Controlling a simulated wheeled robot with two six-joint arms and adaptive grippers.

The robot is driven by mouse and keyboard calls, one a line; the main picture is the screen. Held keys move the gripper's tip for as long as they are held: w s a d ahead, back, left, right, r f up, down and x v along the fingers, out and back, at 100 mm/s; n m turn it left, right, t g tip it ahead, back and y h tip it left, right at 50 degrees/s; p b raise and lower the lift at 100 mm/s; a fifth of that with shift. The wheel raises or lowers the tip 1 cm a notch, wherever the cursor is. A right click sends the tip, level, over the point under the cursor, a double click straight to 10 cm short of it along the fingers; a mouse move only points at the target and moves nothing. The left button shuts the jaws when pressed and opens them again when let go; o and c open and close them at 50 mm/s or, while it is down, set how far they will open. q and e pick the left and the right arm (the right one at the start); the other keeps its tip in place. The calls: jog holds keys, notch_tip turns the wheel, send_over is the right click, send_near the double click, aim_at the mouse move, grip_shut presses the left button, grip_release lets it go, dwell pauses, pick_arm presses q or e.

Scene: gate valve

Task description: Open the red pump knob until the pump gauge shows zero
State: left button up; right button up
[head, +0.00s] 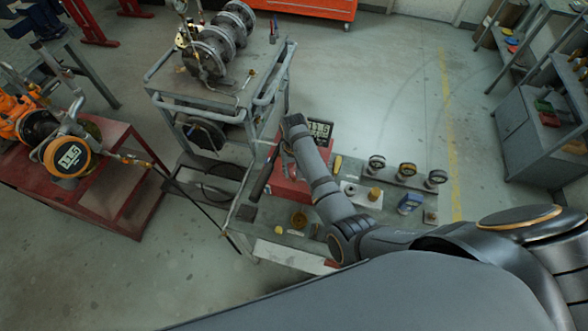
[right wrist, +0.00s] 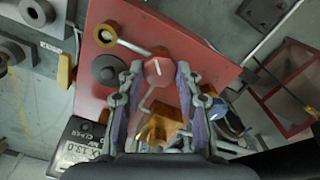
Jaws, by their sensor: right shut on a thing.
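The red pump (head: 288,188) stands on the bench, partly hidden by my right arm. The red pump knob (right wrist: 158,70), faceted with a white line on its face, sits between the fingers of my right gripper (right wrist: 157,88) in the right wrist view. The gripper is shut on it. In the head view the right gripper (head: 286,148) is over the pump, and its fingertips and the knob are hard to make out. The pump gauge (head: 320,129) is a dark digital display; it also shows in the right wrist view (right wrist: 86,140), reading about 13.0. My left gripper is not in view.
A black pump lever (head: 263,178) slants beside the pump. A trolley (head: 205,95) carries flanged valves. An orange-rimmed gauge (head: 68,157) is on the red table (head: 118,200) at left.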

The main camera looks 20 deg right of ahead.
aim_at(293, 172)
jog(key=n, duration=0.6)
jog(key=shift+n, duration=0.3)
jog(key=n, duration=0.5)
jog(key=shift+a, duration=0.1)
jog(key=shift+n, duration=0.3)
jog(key=o, duration=1.1)
jog(key=shift+o, duration=0.2)
notch_tip(293, 172, up, 12)
